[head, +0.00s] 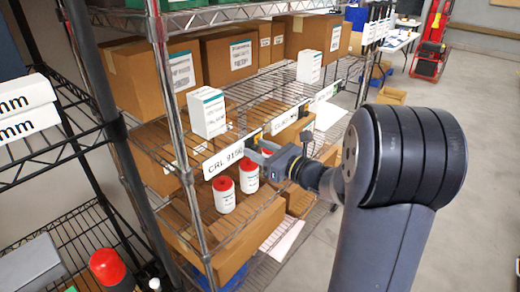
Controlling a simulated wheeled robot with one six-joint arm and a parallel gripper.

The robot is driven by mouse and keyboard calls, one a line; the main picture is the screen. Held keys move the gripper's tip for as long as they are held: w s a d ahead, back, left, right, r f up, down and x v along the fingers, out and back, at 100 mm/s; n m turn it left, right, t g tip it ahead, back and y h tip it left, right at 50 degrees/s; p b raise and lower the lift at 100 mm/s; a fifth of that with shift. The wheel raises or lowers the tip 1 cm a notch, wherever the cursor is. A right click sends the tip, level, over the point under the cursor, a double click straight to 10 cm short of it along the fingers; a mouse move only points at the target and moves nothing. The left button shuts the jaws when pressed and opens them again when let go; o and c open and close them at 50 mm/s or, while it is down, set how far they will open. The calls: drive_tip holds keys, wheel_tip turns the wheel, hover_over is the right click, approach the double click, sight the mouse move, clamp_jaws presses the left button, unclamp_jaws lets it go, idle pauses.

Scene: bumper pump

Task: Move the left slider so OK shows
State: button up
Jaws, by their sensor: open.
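A white label plate reading "CRL 91…" (224,160) is fixed along the front edge of the middle wire shelf. My gripper (257,150) is at this shelf edge, close to the plate's right end. Its fingers are small here and partly overlap the shelf wires, and they appear empty. I cannot tell whether they touch anything. I cannot make out a slider or the word OK. A second label plate (284,120), only partly readable, is farther along the same edge, behind my gripper.
Red-topped white canisters (224,196) stand below the label, one right beside my gripper (249,176). A white box (207,112) stands above it. A shelf post (160,70) rises at left. Cartons (230,55) fill the upper shelf. Open floor (480,110) lies right.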

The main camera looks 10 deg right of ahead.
drive_tip(key=shift+c, duration=0.2)
clamp_jaws()
drive_tip(key=shift+d, duration=0.1)
drive_tip(key=w+d, duration=0.2)
drive_tip(key=d, duration=0.1)
drive_tip(key=shift+w+r, duration=0.1)
drive_tip(key=shift+w, duration=0.05)
idle(0.3)
drive_tip(key=shift+o, duration=0.2)
unclamp_jaws()
